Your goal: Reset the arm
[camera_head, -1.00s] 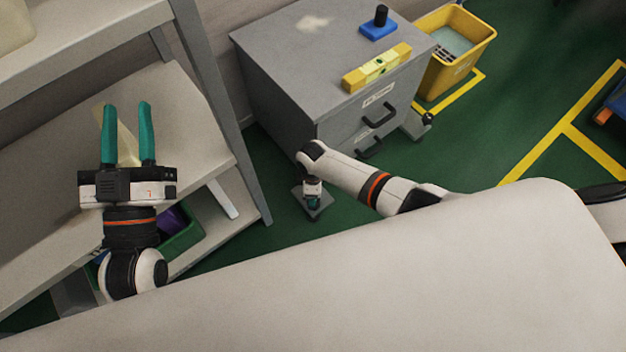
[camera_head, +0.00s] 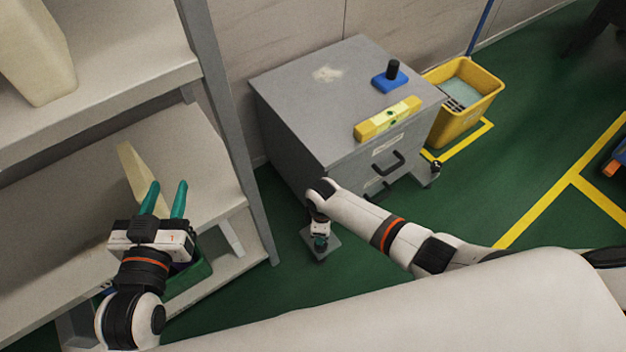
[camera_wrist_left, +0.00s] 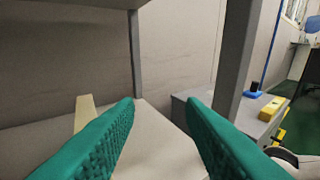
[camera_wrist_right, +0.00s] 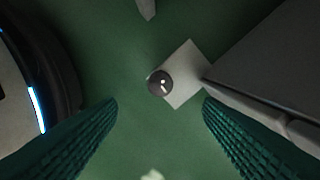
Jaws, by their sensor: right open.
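My left gripper (camera_head: 164,199) is in front of the shelf unit at the left of the head view. Its two green fingers stand apart with nothing between them, and they show apart in the left wrist view (camera_wrist_left: 160,115) too. My right gripper (camera_head: 319,243) hangs low beside the grey cabinet, small in the head view. In the right wrist view its fingers (camera_wrist_right: 160,110) are wide apart and empty, pointing down over the green floor.
The grey drawer cabinet (camera_head: 300,95) carries a yellow level (camera_head: 388,119) and a blue block with a black knob (camera_head: 391,76). A yellow bin (camera_head: 465,115) stands to its right. The shelf (camera_head: 190,150) holds a pale wedge (camera_head: 136,175). Green floor is open at the right.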

